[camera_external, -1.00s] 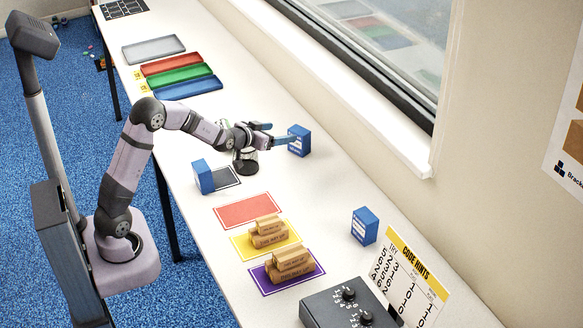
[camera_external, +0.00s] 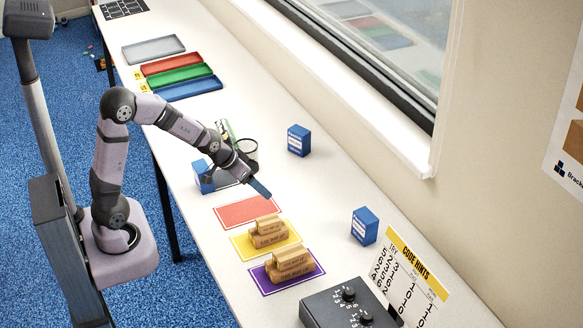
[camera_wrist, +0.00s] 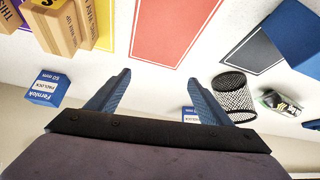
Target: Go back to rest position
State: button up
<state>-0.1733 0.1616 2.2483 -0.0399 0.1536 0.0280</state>
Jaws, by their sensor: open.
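My gripper (camera_external: 261,188) is open and empty, above the table just behind the red mat (camera_external: 246,210). In the wrist view its two blue fingers (camera_wrist: 158,88) are spread apart with nothing between them, and the red mat (camera_wrist: 170,35) lies beyond. One blue padlock box (camera_external: 299,140) stands alone towards the window. Another blue box (camera_external: 364,228) stands near the code sign. A third blue box (camera_external: 201,178) is beside the dark mat, partly hidden by my arm.
Wooden blocks with print stand on the yellow mat (camera_external: 238,245) and the purple mat (camera_external: 265,283). A black mesh cup (camera_wrist: 233,95) is beyond my right finger. A black dial box (camera_external: 335,306) and code sign (camera_external: 415,275) stand at the near end. Coloured trays (camera_external: 180,75) lie far off.

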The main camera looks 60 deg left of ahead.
jog(key=s+d+g, duration=0.1)
jog(key=s, duration=0.2)
jog(key=s+d+g+p, duration=0.1)
jog(key=s+d, duration=0.1)
jog(key=s, duration=0.1)
jog(key=s+d+m+g, duration=0.1)
jog(key=s+d, duration=0.1)
jog(key=s, duration=0.2)
jog(key=shift+s+h, duration=0.1)
jog(key=shift+h, duration=0.3)
jog(key=s+d+m+g+p, duration=0.1)
jog(key=s+d+g, duration=0.1)
jog(key=s, duration=1)
jog(key=shift+d+g, duration=0.3)
jog(key=shift+g, duration=0.5)
jog(key=shift+o, duration=0.6)
